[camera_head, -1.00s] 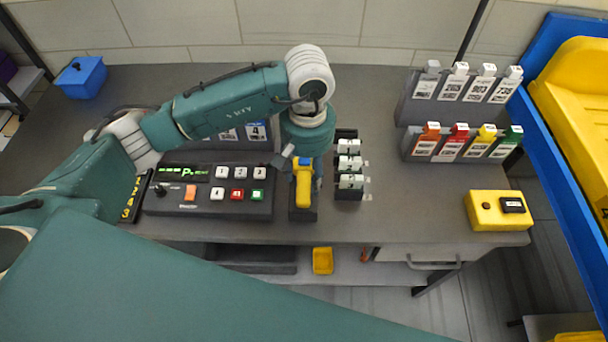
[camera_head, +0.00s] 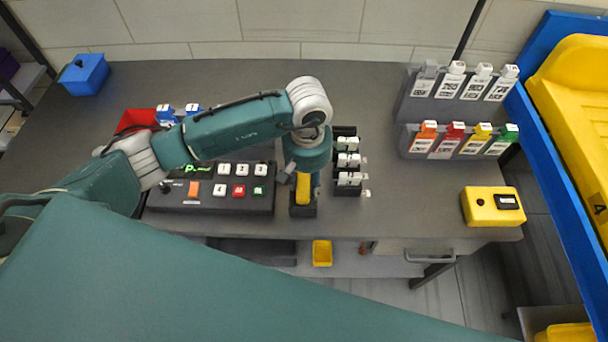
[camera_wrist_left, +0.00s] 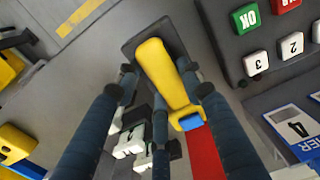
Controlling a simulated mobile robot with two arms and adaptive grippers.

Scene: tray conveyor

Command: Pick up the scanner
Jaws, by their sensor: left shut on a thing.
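The scanner (camera_head: 303,189) has a yellow body and sits at its dark stand (camera_head: 302,211), right of the button panel. It also shows in the left wrist view (camera_wrist_left: 162,75), with its blue end toward the camera and the dark stand behind its far end. My left gripper (camera_wrist_left: 165,85) has its dark fingers on both sides of the yellow body and is shut on it. In the head view the left wrist hides the scanner's upper end. I cannot tell whether the scanner is clear of the stand. My right gripper is not in view.
The button panel (camera_head: 210,207) is close left of the scanner, and a dark rack with white tags (camera_head: 348,160) is close right. A yellow box (camera_head: 492,207) stands at the right table edge. Tag holders (camera_head: 455,110) stand behind it. The table between rack and box is clear.

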